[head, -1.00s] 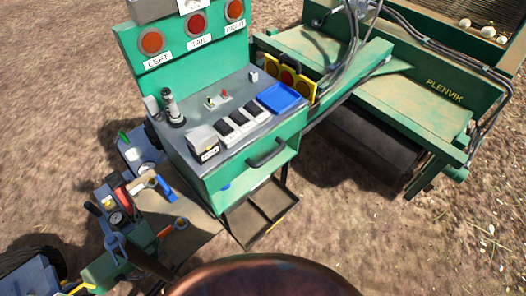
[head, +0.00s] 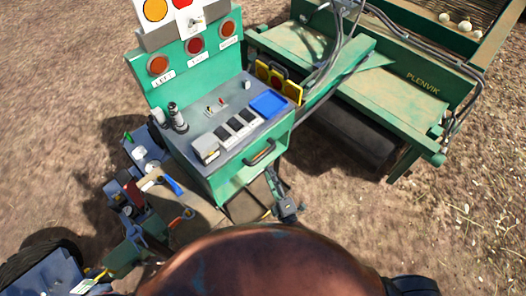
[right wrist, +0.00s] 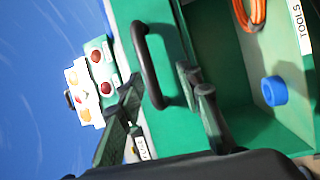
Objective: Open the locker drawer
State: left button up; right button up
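The locker drawer (head: 236,184) is the green front of the control console, with a black bar handle (head: 262,152). Its front appears flush with the console. In the right wrist view the handle (right wrist: 147,65) stands off the green panel, with one end close to the fingers. My right gripper (head: 287,208) is just below and in front of the drawer. In the wrist view its two fingers (right wrist: 163,112) are spread and empty, and the handle's near end lies beyond the gap between them. I cannot tell whether they touch it. My left gripper is out of view.
Below the drawer is an open compartment with an orange coil (right wrist: 250,14), a blue ring (right wrist: 274,91) and a TOOLS label (right wrist: 299,25). A blue tray (head: 268,104) and switches lie on the console top. The green machine (head: 400,85) stands right; bare soil lies in front.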

aim_at(263, 156)
jog(key=w+a+r, duration=0.1)
jog(key=w, duration=0.1)
jog(key=w+r+p, duration=0.1)
jog(key=w, duration=0.2)
jog(key=w+a+r, duration=0.1)
jog(key=w, duration=0.1)
jog(key=shift+w+a+r, duration=0.2)
jog(key=shift+a, duration=0.15)
jog(key=shift+c, duration=0.6)
grip_shut()
